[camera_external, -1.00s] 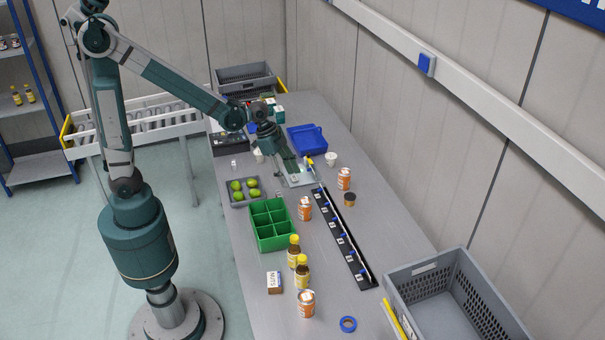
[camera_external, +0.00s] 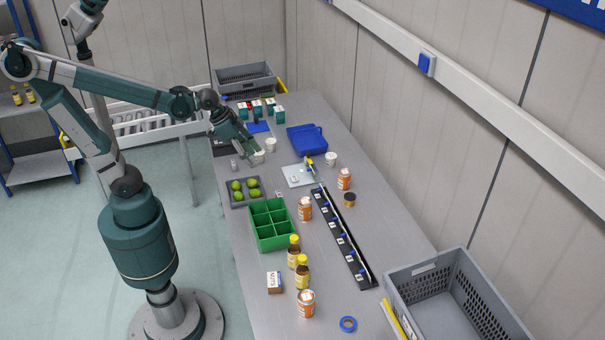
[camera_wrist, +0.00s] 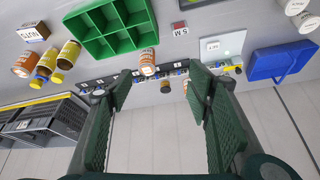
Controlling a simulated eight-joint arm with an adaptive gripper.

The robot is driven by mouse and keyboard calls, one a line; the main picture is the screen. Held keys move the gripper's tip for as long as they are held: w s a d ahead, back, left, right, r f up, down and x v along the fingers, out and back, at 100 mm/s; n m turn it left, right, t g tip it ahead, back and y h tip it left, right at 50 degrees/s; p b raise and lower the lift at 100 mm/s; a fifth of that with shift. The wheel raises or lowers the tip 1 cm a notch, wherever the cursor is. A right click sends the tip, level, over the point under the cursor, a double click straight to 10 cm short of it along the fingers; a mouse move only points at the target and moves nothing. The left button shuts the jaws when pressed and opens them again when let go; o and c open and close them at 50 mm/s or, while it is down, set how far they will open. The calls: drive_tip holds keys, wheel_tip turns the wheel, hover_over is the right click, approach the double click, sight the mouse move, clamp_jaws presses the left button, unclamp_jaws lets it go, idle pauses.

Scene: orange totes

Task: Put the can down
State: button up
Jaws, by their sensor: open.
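Several orange-and-white cans stand upright on the grey table. One can (camera_external: 345,179) is right of the black rail, another can (camera_external: 304,209) is between the rail and the green divided box (camera_external: 270,239), and a third can (camera_external: 306,304) is near the front. The wrist view shows a can (camera_wrist: 147,61) beyond the fingers and another can (camera_wrist: 22,65) at the left. My gripper (camera_external: 255,158) is above the table's left side, close to the white cups and apart from the cans. In the wrist view my gripper (camera_wrist: 152,86) is open and empty.
A black rail (camera_external: 343,235) runs along the table. A pale plate (camera_external: 297,177) and a blue tray (camera_external: 306,139) lie behind it. White cups (camera_external: 271,145), a tray of green fruit (camera_external: 238,203) and brown bottles (camera_external: 302,271) stand around. A grey crate (camera_external: 460,262) is at front right.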

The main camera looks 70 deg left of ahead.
drive_tip(key=s+a+r+n+t+y, duration=0.1)
drive_tip(key=s+a+n, duration=0.2)
drive_tip(key=s, duration=0.7)
drive_tip(key=shift+s+a+r+t, duration=0.2)
drive_tip(key=shift+s+r+t, duration=0.05)
drive_tip(key=shift+s+t, duration=0.1)
drive_tip(key=shift+o, duration=0.5)
drive_tip(key=shift+r, duration=0.1)
idle(1.0)
drive_tip(key=w+d+r+m+h, duration=0.1)
drive_tip(key=w+d+r, duration=0.8)
drive_tip(key=d, duration=0.2)
drive_tip(key=m+g+p, duration=0.1)
drive_tip(key=m+g, duration=0.2)
drive_tip(key=m, duration=0.1)
hover_over(305, 291)
wheel_tip(305, 291, down, 4)
drive_tip(key=shift+h, duration=0.4)
drive_tip(key=f, duration=2.7)
drive_tip(key=shift+s+a+f, duration=0.1)
drive_tip(key=shift+s+a, duration=0.05)
drive_tip(key=shift+s, duration=0.15)
